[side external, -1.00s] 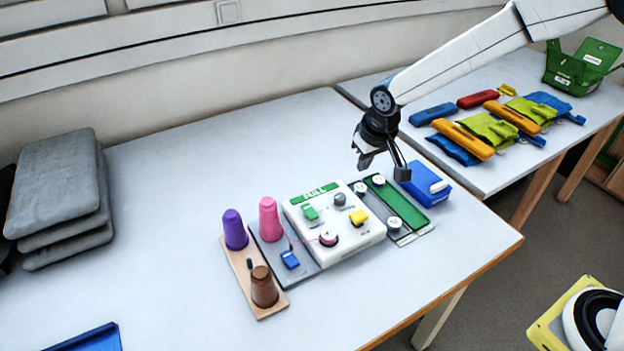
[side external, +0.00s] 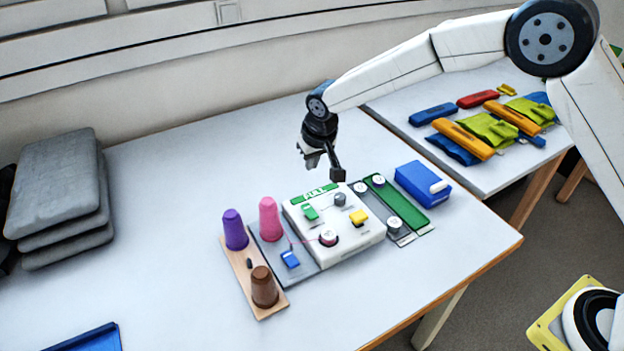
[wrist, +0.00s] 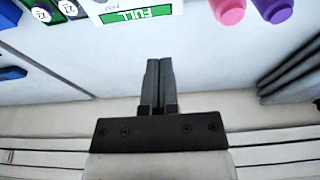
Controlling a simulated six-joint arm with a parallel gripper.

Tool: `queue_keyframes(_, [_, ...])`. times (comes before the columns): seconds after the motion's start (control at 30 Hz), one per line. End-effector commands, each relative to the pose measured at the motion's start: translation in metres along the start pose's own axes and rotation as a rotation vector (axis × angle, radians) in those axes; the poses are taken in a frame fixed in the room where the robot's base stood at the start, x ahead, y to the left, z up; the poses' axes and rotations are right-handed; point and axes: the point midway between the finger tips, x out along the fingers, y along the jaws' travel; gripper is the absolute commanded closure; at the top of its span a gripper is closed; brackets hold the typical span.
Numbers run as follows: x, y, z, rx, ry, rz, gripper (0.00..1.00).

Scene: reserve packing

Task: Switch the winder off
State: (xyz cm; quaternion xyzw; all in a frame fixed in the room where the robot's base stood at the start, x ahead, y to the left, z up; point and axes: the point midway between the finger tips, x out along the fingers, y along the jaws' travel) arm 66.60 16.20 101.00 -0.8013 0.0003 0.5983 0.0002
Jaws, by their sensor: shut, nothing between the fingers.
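In the wrist view only the winder's label edge (wrist: 137,14) shows, at the top. My gripper (side external: 325,175) is in the air above and behind the winder, apart from it. Its fingers, also in the wrist view (wrist: 158,65), are together and empty.
A pink cone (side external: 269,219), a purple cone (side external: 235,230) and a brown cone (side external: 264,287) stand left of the winder. A green strip with white bobbins (side external: 402,203) and a blue box (side external: 422,183) lie right. Grey cushions (side external: 62,190) are stacked at far left.

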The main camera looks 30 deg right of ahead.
Motion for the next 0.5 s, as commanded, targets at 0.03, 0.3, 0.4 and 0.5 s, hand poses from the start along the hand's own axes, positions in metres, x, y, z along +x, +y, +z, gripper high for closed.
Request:
queue_keyframes(0.03, [0.000, 0.000, 0.000, 0.000, 0.000, 0.000, 1.00])
queue_keyframes(0.3, [0.005, 0.000, 0.000, 0.000, -0.001, 0.000, 1.00])
queue_keyframes(0.4, [0.011, 0.000, 0.000, 0.000, -0.001, 0.000, 1.00])
queue_keyframes(0.5, [0.020, 0.001, 0.001, 0.000, -0.002, 0.001, 1.00])
